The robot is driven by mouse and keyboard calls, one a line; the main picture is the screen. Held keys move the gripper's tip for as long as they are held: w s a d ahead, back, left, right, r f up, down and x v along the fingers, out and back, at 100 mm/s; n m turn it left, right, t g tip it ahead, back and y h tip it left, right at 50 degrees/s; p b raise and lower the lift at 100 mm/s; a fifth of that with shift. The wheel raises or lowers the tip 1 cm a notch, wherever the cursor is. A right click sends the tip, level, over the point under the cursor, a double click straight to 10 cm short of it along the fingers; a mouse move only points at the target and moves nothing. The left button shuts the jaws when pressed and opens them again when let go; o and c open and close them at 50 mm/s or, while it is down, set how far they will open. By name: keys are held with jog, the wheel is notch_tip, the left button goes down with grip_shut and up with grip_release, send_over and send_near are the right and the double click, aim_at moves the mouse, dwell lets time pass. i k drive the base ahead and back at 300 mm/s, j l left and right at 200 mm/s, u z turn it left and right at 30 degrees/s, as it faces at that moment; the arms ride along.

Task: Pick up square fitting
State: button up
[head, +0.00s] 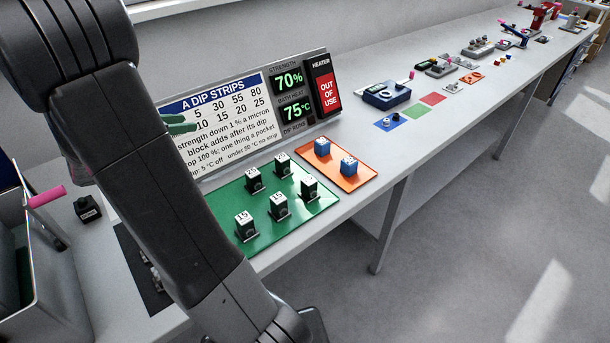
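I cannot surely pick out the square fitting in the head view. Small grey metal pieces (386,122) sit on a blue mat (377,125) at mid-bench, too small to tell their shape. Two green finger-like tips (178,125) show just past my dark arm, in front of the dip-strip sign; they seem to be part of my gripper. Most of the gripper is hidden behind my arm, and its opening and any held thing cannot be made out.
A green tray (262,222) holds several numbered black blocks; an orange tray (352,178) holds two blue blocks. The sign panel (222,118) stands behind them. A blue device (386,95) is beside bare green (417,111) and red mats (433,99). A grey bin (34,270) stands left.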

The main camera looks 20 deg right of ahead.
aim_at(282, 170)
jog(key=l+u, duration=0.35)
jog(key=l, duration=0.15)
jog(key=l+u, duration=0.35)
jog(key=l, duration=0.15)
